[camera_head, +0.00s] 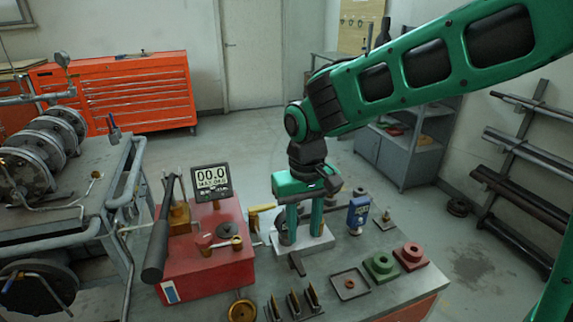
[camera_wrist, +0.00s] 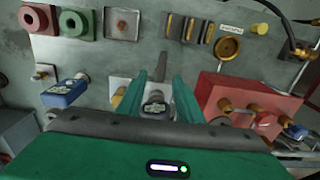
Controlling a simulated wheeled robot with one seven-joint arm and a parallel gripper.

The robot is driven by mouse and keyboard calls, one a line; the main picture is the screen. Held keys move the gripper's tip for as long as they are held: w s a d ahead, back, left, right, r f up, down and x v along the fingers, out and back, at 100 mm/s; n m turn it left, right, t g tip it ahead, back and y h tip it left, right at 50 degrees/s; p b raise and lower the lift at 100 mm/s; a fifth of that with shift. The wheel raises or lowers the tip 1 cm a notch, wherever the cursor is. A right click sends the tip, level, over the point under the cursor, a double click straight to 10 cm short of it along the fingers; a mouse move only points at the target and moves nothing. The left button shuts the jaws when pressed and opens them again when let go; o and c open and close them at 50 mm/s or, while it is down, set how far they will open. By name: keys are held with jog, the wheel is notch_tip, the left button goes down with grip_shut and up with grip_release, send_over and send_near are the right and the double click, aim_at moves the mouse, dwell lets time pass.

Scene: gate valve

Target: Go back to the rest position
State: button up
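My gripper (camera_head: 303,235) points straight down over the workbench (camera_head: 400,290), right of a red box. Its two green fingers are apart, and they also show in the wrist view (camera_wrist: 160,78). They stand over a pale plate (camera_head: 320,243) that carries a dark lever-like piece (camera_head: 297,264). In the wrist view a dark fitting with a pale top (camera_wrist: 155,105) shows between the fingers, with gaps at its sides. Whether the fingertips touch anything is hard to tell. The fingers hide part of the plate.
The red box (camera_head: 205,262) carries a display (camera_head: 211,182) and a long dark handle (camera_head: 158,240). A blue device (camera_head: 358,214), green ring block (camera_head: 380,266), red ring block (camera_head: 411,256) and square tray (camera_head: 350,284) are to the right. The air above the bench looks open.

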jog(key=s+d+r+m, duration=0.1)
jog(key=s+d+m, duration=0.1)
jog(key=d, duration=0.8)
jog(key=s+d+r+m, duration=0.2)
jog(key=d, duration=0.8)
jog(key=s+d+f+m, duration=0.1)
jog(key=s+d+m, duration=0.4)
jog(key=s+d, duration=0.9)
jog(key=shift+s+d+m, duration=0.15)
jog(key=shift+s+m, duration=0.25)
jog(key=shift+s, duration=0.85)
jog(key=shift+f, duration=0.1)
jog(key=shift+w+f, duration=0.25)
jog(key=shift+w, duration=0.4)
